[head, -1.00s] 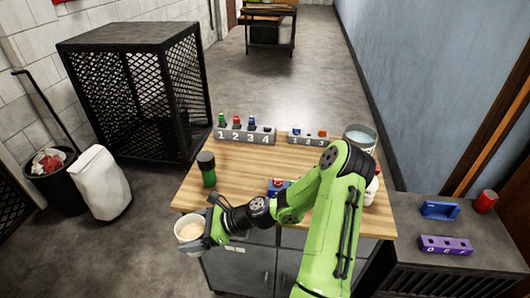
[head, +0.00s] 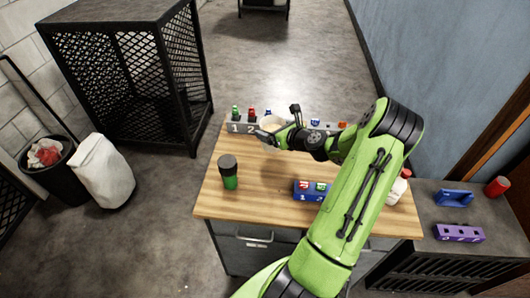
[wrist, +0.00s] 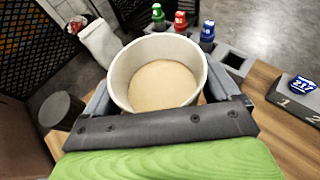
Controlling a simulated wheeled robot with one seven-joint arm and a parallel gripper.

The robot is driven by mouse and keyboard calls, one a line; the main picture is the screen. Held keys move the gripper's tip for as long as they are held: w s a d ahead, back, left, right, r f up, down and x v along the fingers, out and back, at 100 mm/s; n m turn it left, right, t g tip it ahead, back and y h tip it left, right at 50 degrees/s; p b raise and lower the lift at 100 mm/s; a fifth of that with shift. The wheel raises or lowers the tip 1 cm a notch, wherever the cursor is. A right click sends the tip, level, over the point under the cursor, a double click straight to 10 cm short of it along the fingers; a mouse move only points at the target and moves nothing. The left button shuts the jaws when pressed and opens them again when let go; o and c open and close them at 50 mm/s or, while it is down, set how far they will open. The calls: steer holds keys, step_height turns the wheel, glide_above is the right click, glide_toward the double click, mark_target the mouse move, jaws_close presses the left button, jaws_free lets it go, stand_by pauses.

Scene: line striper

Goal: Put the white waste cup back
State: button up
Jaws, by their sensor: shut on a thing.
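The white waste cup (wrist: 116,82) is held between the fingers of my gripper (wrist: 160,98) in the wrist view. The cup is about upright and has a tan layer inside. In the head view the cup (head: 271,124) and my gripper (head: 276,133) are over the back part of the wooden table (head: 240,197), in front of the grey numbered rack (head: 235,128). The cup hides part of this rack. I cannot tell how high the cup is above the table.
A dark-lidded green container (head: 229,172) stands at the table's left. A blue rack (head: 306,196) with small bottles is near the front middle, beside my arm. Red, green and blue bottles stand in the grey rack. The purple rack (head: 460,233) is on the dark side bench.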

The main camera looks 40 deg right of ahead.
mark_target(274, 149)
steer(key=f, duration=0.3)
steer(key=f+b, duration=0.1)
steer(key=f, duration=0.4)
steer(key=shift+s+f, duration=0.3)
steer(key=shift+f+b, duration=0.1)
steer(key=shift+b, duration=0.2)
steer(key=o, duration=1.3)
steer(key=shift+f, duration=0.1)
steer(key=shift+s+r, duration=0.15)
steer(key=shift+r, duration=0.1)
steer(key=v, duration=1.2)
steer(key=w+a+r+n+g+y, duration=0.2)
steer(key=a+r+n+g, duration=0.2)
steer(key=a+n, duration=0.7)
steer(key=w+a+r+n+g+y, duration=0.25)
steer(key=a+r+n, duration=0.25)
steer(key=a+n, duration=0.55)
steer(key=s+a+r+n+h, duration=0.1)
steer(key=s+a+r+n, duration=0.2)
steer(key=s+a+n, duration=0.1)
steer(key=s+a+r+n+g+h, duration=0.1)
steer(key=s+a+r+n, duration=0.2)
steer(key=s+n, duration=0.3)
steer(key=s+a+r+n+h, duration=0.1)
steer(key=s+a+r+n, duration=0.3)
steer(key=s+n, duration=0.1)
steer(key=shift+s+a+r+n+p, duration=0.35)
steer(key=shift+r+p, duration=0.05)
